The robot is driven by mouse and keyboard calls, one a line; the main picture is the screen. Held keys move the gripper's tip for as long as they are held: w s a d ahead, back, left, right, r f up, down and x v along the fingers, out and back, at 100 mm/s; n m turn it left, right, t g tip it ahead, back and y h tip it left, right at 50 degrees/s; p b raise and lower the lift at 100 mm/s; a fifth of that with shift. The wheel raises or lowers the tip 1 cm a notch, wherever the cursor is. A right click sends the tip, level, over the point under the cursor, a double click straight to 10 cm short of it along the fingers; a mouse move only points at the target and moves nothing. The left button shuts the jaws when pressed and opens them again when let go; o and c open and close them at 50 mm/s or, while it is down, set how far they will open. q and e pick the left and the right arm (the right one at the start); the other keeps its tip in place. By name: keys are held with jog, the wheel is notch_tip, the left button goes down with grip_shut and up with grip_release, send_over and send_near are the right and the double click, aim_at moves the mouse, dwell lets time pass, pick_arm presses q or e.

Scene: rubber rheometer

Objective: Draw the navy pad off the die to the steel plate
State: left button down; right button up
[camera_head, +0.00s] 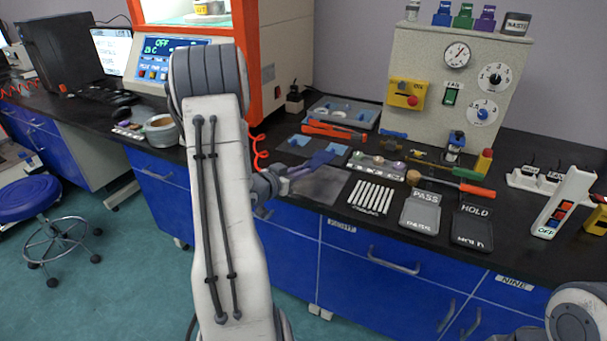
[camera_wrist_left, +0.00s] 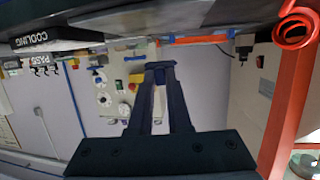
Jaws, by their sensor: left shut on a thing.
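My left gripper (camera_head: 322,159) reaches right over the bench, above the back edge of a grey steel plate (camera_head: 320,187). In the left wrist view its dark fingers (camera_wrist_left: 159,68) are shut on a small dark blue piece (camera_wrist_left: 160,92), which looks like the navy pad. The fingers hide most of it in the head view, and I cannot tell whether it touches anything below. Light blue pieces (camera_head: 336,149) lie just behind the fingers. I cannot make out the die for certain. My right gripper is out of view.
White strips (camera_head: 372,197) lie right of the plate, beside the PASS tray (camera_head: 421,212) and HOLD tray (camera_head: 473,225). An orange-handled tool (camera_head: 333,131) and a blue-grey tray (camera_head: 344,112) lie behind. The orange-framed machine (camera_head: 247,60) stands at back left.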

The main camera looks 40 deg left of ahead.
aim_at(300, 196)
pick_arm(q)
jog(key=shift+s, duration=0.2)
jog(key=shift+f, duration=0.15)
jog(key=shift+d+f+b, duration=0.1)
jog(key=shift+f+b, duration=2.15)
jog(key=shift+f, duration=0.4)
jog(key=c, duration=0.8)
grip_release()
jog(key=shift+s+r, duration=0.1)
